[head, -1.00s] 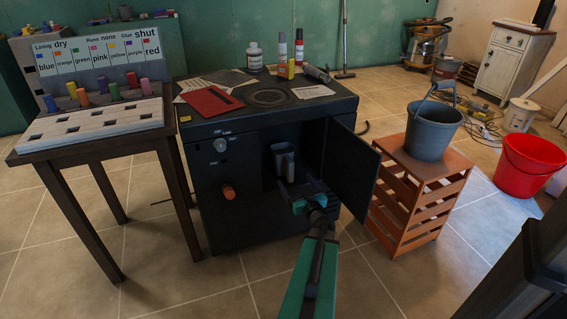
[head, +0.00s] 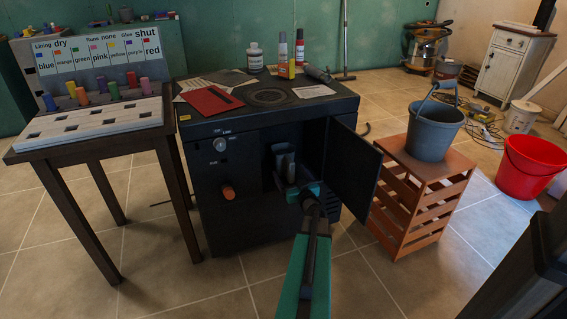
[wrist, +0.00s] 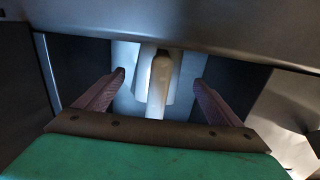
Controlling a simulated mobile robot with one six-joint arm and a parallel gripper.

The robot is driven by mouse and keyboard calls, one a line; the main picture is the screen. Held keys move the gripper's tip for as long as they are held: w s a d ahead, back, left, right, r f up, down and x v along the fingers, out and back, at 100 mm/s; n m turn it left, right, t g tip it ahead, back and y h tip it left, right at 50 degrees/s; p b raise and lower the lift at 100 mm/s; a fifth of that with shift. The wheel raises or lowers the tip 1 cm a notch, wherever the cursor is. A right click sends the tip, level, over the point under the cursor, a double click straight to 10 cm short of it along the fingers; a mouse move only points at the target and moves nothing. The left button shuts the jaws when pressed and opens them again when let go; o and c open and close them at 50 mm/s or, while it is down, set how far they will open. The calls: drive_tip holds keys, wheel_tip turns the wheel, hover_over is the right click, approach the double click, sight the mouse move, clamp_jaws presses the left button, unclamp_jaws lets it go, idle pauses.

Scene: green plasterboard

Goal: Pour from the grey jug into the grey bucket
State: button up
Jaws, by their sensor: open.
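The grey jug (head: 284,158) stands inside the open compartment of the black cabinet. In the wrist view its pale handle (wrist: 160,85) points toward me, between my two fingers, with the jug body behind it. My gripper (head: 290,178) is open and reaches into the compartment at the jug. In the wrist view my gripper (wrist: 160,82) has a finger on each side of the handle, with a gap at both sides. The grey bucket (head: 433,138) stands upright on the orange slatted crate, its handle raised. The inside of the jug is hidden.
The black cabinet (head: 205,190) has its door (head: 352,172) swung open, just right of my arm. The crate (head: 420,200) stands right of the door. A red bucket (head: 527,168) is farther right. A table (head: 90,152) with coloured pegs stands left.

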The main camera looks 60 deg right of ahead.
sight(285, 164)
drive_tip(key=shift+f+b+x, duration=0.15)
drive_tip(key=shift+b+x, duration=0.4)
drive_tip(key=shift+x, duration=0.4)
drive_tip(key=shift+f+b+x, duration=0.1)
drive_tip(key=shift+b+x, duration=0.45)
drive_tip(key=shift+x, duration=0.4)
drive_tip(key=shift+w+d+r, duration=0.1)
drive_tip(key=shift+w+d, duration=0.4)
drive_tip(key=c, duration=1.7)
drive_tip(key=shift+r, duration=0.1)
